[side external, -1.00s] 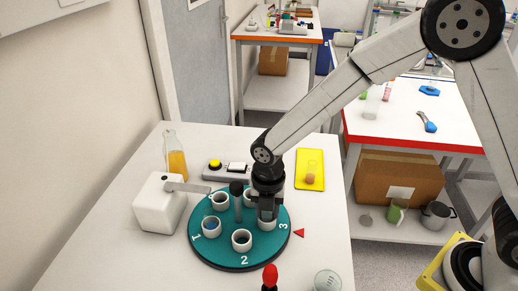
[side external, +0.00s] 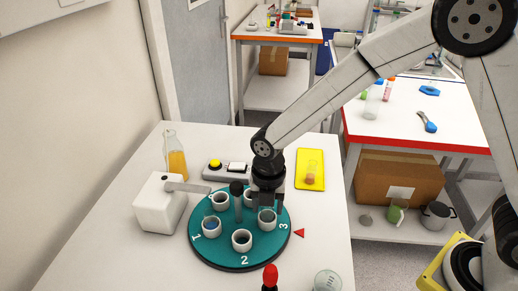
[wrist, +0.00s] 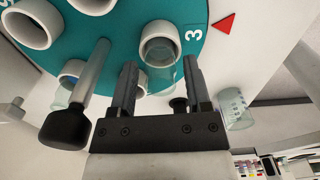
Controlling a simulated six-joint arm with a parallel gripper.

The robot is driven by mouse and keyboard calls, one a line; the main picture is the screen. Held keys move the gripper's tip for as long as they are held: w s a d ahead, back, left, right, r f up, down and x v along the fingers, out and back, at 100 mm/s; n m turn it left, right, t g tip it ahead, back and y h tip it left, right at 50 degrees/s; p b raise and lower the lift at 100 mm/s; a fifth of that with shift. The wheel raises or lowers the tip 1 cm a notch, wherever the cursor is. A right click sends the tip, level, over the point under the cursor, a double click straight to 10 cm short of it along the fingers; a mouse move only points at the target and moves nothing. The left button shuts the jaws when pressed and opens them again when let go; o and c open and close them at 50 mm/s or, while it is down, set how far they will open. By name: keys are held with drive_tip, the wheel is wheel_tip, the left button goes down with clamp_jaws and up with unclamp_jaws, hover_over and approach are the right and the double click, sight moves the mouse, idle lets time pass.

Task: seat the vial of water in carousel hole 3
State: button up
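The teal carousel (side external: 215,252) stands on the white table with white ring-shaped holders. Hole 3's holder (side external: 267,223) is beside the printed 3 and the red triangle; it also shows in the wrist view (wrist: 160,34). A clear, faint vial (wrist: 163,77) appears to stand upright in it, its top toward my fingers. Its liquid and depth are hard to make out. My gripper (side external: 268,207) is just above hole 3. In the wrist view its two fingers (wrist: 161,75) are apart, one on each side of the vial, with gaps visible.
A dark-capped centre post (side external: 237,200) rises close left of my gripper. A white block with an arm (side external: 160,205) stands left. A button box (side external: 226,168), yellow tray (side external: 301,182) and juice bottle (side external: 176,160) are behind. A red-topped object (side external: 270,275) and glass (side external: 327,281) are in front.

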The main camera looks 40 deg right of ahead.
drive_tip(key=shift+o, duration=0.9)
drive_tip(key=shift+r, duration=3.95)
drive_tip(key=shift+s+d+m, duration=0.1)
drive_tip(key=shift+d+m, duration=0.3)
drive_tip(key=shift+m, duration=0.1)
drive_tip(key=s+d+f+m+t, duration=0.1)
drive_tip(key=s+d+m, duration=0.4)
drive_tip(key=m, duration=0.8)
drive_tip(key=s+d+f+m+t, duration=0.1)
drive_tip(key=s+d+m, duration=0.4)
drive_tip(key=d+m, duration=0.6)
drive_tip(key=shift+s+d+f+m+t, duration=0.25)
drive_tip(key=shift+f+m, duration=0.45)
drive_tip(key=shift+m, duration=0.5)
drive_tip(key=shift+w+a, duration=0.15)
drive_tip(key=shift+c, duration=0.2)
